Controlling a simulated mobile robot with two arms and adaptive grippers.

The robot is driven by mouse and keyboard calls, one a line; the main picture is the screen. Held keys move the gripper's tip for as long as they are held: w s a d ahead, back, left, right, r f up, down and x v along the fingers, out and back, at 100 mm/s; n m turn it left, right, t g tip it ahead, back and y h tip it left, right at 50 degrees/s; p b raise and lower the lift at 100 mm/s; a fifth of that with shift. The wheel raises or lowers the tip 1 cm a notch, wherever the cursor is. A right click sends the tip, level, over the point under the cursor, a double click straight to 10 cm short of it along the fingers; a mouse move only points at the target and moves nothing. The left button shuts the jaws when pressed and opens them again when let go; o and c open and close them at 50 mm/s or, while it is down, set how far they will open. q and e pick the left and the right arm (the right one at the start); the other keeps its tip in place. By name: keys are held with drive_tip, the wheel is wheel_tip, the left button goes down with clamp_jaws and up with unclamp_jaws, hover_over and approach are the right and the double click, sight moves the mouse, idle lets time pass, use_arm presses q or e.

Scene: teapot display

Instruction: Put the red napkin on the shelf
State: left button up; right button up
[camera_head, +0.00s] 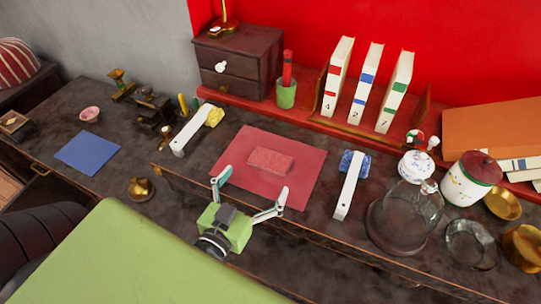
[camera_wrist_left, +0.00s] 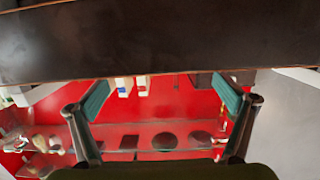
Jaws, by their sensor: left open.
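The red napkin (camera_head: 271,160), a small folded rectangle, lies on a larger flat red mat (camera_head: 300,192) on the dark desk. A low red shelf (camera_head: 320,121) runs along the back of the desk against the red wall. My left gripper (camera_head: 252,182) is open and empty at the near edge of the mat, its fingers spread on the near side of the napkin, which lies beyond them. In the left wrist view the open fingers (camera_wrist_left: 162,97) show against the red background; I cannot make out the napkin there. My right gripper is not in view.
White bars with a yellow cloth (camera_head: 214,117) and a blue cloth (camera_head: 349,162) flank the mat. White books (camera_head: 364,82), a green cup (camera_head: 287,96) and a drawer box (camera_head: 241,62) stand along the shelf. A glass dome (camera_head: 407,215) stands at right.

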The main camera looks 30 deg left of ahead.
sight(270, 159)
use_arm(q)
drive_tip(key=shift+w, duration=0.65)
drive_tip(key=w, duration=0.1)
drive_tip(key=w+p, duration=0.1)
drive_tip(key=w, duration=0.1)
drive_tip(key=w+p, duration=0.1)
drive_tip(key=shift+w+a+f, duration=0.15)
drive_tip(key=shift+w+f, duration=0.1)
drive_tip(key=shift+w, duration=0.1)
drive_tip(key=shift+w+f, duration=0.15)
drive_tip(key=shift+w, duration=0.15)
drive_tip(key=c, duration=1.3)
